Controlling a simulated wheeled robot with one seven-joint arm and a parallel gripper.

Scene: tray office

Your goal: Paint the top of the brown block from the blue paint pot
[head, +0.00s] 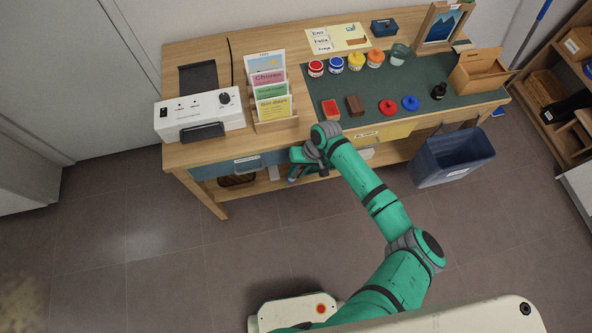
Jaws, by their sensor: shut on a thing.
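The brown block (355,105) sits on the dark green mat (440,79) on the desk, right of a red block (330,109). The blue paint pot (336,65) stands at the mat's back, between a red pot (316,68) and a yellow pot (356,61). A blue lid (410,103) and a red lid (388,107) lie at the front right. My gripper (296,173) is at the desk's front edge, below the top and left of the blocks. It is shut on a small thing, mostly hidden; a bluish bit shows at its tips.
An orange pot (376,58) and a glass (399,55) stand behind the mat. A card rack (275,122) and white device (198,115) are at left. A blue bin (452,157) stands on the floor.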

